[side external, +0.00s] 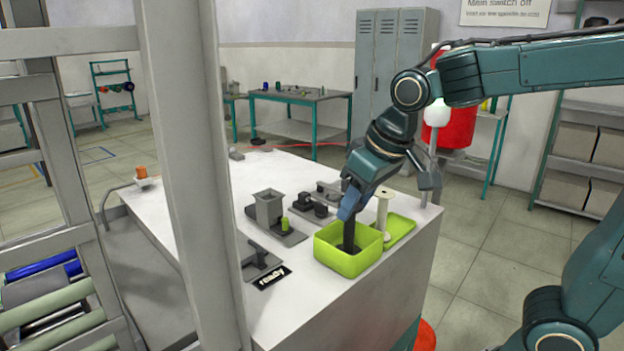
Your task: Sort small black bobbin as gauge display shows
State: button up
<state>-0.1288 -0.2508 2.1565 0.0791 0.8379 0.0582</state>
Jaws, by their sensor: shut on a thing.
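My gripper (349,236) points down into the lime green bin (345,262) at the front right of the white bench. Its dark fingers reach below the bin's rim. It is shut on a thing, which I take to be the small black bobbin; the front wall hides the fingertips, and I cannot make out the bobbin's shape. A small black display (271,277) at the bench's front edge shows white text that seems to read "ready". A grey fixture (268,208) with a small green piece (285,224) stands left of the bin.
A lime green tray (400,230) adjoins the bin on the right, with a cream spool (383,212) standing there. Dark pieces (313,206) sit on a fixture behind the bin. A grey post (185,170) crosses the view at left. The bench's left part (240,185) looks mostly clear.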

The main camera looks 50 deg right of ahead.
jog(key=o, duration=0.9)
jog(key=shift+r, duration=3.5)
jog(key=shift+s, duration=0.1)
jog(key=shift+t, duration=0.5)
jog(key=shift+s+d+f, duration=0.45)
jog(key=shift+s+f, duration=1.05)
jog(key=shift+s, duration=0.8)
jog(key=shift+s+d+f, duration=0.4)
jog(key=shift+s+f, duration=1.05)
jog(key=shift+s, duration=0.85)
jog(key=shift+s+d+f, duration=0.45)
jog(key=shift+s+f, duration=1.05)
jog(key=shift+s, duration=0.8)
